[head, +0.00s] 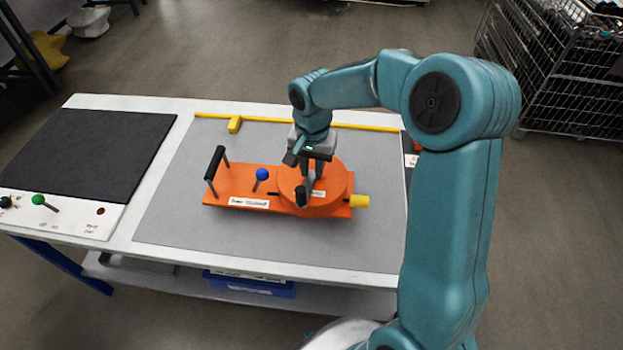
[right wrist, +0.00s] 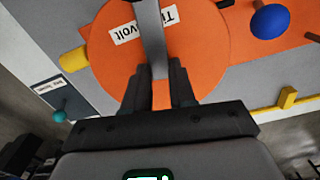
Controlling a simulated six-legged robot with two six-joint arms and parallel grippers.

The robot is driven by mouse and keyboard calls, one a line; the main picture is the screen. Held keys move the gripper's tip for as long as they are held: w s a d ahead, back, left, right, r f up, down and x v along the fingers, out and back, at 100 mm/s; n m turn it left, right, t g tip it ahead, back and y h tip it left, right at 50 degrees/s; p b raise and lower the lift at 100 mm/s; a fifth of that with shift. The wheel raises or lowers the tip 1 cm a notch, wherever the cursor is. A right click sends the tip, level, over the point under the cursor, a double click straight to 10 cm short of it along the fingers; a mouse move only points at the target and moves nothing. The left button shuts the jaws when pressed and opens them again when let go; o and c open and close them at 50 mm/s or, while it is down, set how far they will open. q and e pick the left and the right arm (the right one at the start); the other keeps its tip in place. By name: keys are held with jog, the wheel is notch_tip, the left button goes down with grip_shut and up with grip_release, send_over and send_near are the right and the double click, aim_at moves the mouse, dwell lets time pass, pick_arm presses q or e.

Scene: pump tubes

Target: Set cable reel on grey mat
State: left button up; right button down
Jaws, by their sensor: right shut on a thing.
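The cable reel is an orange unit with a long flat base (head: 235,183) and a round orange drum (head: 332,180). It has a black handle at its left end, a blue ball knob and a yellow end piece (head: 360,201). It lies over the grey mat (head: 260,235); I see no clear gap beneath it. My right gripper (right wrist: 156,82) is above the drum, shut on a grey bar that crosses the drum. The drum also shows in the right wrist view (right wrist: 205,35). The fingertips are partly hidden in the head view. My left gripper is not in view.
A black mat (head: 90,155) covers the table's left side. A white strip before it carries green (head: 38,199) and black knobs. A yellow rail (head: 365,127) with a block runs along the back. The grey mat is bare in front of the reel. A wire cage stands back right.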

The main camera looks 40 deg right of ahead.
aim_at(312, 173)
jog(key=shift+f, duration=2.4)
jog(key=c, duration=0.9)
grip_release()
jog(key=shift+c, duration=0.2)
notch_tip(312, 173, up, 12)
jog(key=shift+r, duration=0.1)
